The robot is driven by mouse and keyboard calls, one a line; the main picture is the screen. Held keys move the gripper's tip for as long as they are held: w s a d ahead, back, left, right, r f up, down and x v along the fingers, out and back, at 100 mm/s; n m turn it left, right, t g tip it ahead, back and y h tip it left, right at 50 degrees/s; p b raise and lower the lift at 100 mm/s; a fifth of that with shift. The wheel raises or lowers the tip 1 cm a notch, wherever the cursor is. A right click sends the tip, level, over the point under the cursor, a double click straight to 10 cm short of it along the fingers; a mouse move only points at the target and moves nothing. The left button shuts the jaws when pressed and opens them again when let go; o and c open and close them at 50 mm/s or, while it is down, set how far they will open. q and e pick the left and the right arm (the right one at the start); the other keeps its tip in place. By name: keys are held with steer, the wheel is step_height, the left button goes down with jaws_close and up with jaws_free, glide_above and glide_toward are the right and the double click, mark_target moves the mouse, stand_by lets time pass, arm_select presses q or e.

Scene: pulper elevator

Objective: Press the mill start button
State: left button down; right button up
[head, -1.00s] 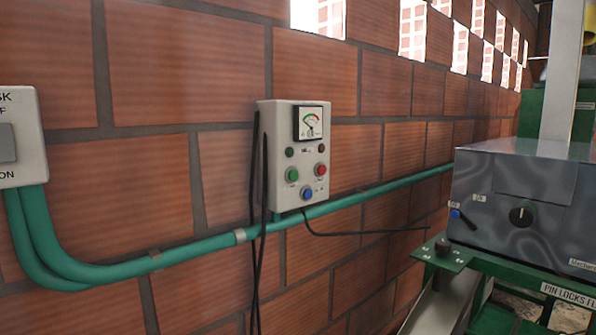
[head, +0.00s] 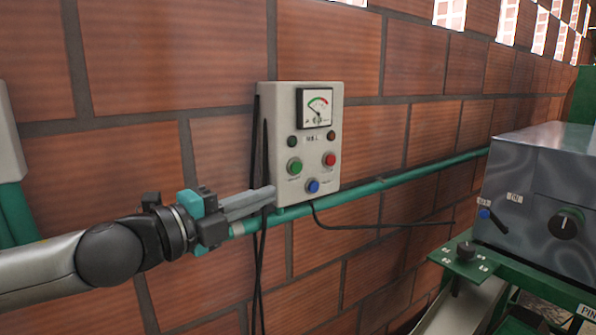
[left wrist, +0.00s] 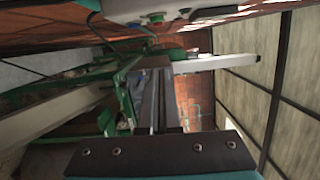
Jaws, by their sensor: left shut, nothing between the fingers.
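A pale grey control box (head: 335,130) is fixed to the brick wall. It has a dial gauge (head: 314,106) on top, a green button (head: 295,166) at left, a red button (head: 330,159) at right and a blue button (head: 313,186) below. Two small dark round parts sit under the gauge. The labels are too small to read. My left gripper (head: 269,194) is shut and empty, its fingertips by the box's lower left edge, below and left of the green button. In the left wrist view the box (left wrist: 125,9) shows at the top edge, beside the fingers.
A green conduit (head: 400,178) runs along the wall below the box. Black cables (head: 264,255) hang at its left. A grey metal machine (head: 540,180) with a black knob and a green frame stands at right. Another box (head: 8,140) is at the left edge.

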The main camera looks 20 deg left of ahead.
mark_target(296, 167)
arm_select(q)
steer(key=w+p, duration=0.2)
steer(key=w, duration=0.1)
steer(key=w+d+p, duration=0.1)
steer(key=w+p, duration=0.1)
steer(key=w, duration=0.2)
steer(key=w+d+p, duration=0.1)
steer(key=w+p, duration=0.1)
steer(key=w, duration=0.1)
steer(key=shift+w+d+r, duration=0.1)
steer(key=shift+w+d, duration=0.1)
steer(key=shift+w, duration=0.2)
steer(key=shift+w+a+p, duration=0.3)
steer(key=shift+w+a, duration=0.1)
steer(key=shift+a, duration=0.15)
arm_select(e)
step_height(296, 167, up, 6)
steer(key=s, duration=0.1)
steer(key=shift+a+r, duration=0.15)
steer(key=shift+r, duration=0.1)
steer(key=shift+r, duration=0.1)
